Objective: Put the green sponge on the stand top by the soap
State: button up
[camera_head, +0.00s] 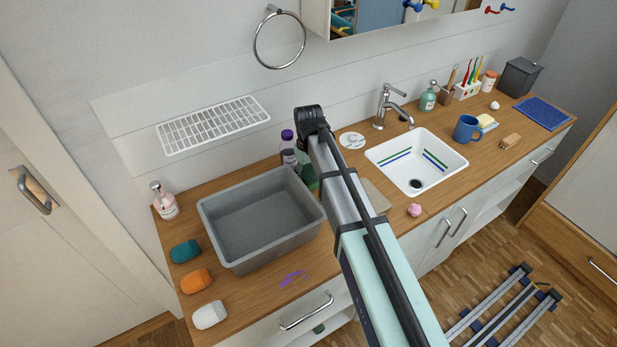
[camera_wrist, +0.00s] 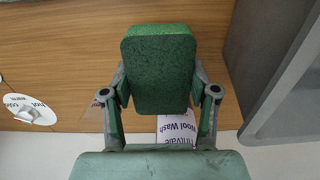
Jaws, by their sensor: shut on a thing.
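The green sponge (camera_wrist: 160,70) is held between the two fingers of my gripper (camera_wrist: 160,94) in the wrist view, above the wooden stand top (camera_wrist: 60,45). In the head view my gripper and the sponge are largely hidden by my arm, near the bottles. The wooden stand top (camera_head: 375,168) runs along the wall. A pale yellow bar (camera_head: 486,121), perhaps the soap, lies at the right beside a blue mug (camera_head: 467,128). A pink pump bottle (camera_head: 166,203) stands at the far left, and a teal pump bottle (camera_head: 428,100) stands behind the sink.
A grey basin (camera_head: 222,252) fills the left part. Teal (camera_head: 185,250), orange (camera_head: 196,281) and white (camera_head: 209,314) lumps lie left of it. A white sink (camera_head: 415,160) and tap (camera_head: 381,108) are right of my arm. A wooden block (camera_head: 511,140) lies near the right front edge.

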aim_at(308, 172)
jog(key=shift+f, duration=1.15)
jog(key=shift+f, duration=0.2)
jog(key=o, duration=0.7)
jog(key=shift+r, duration=0.1)
notch_tip(308, 172, up, 10)
jog(key=b, duration=0.3)
jog(key=shift+r, duration=0.2)
jog(key=shift+o, duration=0.6)
jog(key=shift+r, duration=0.9)
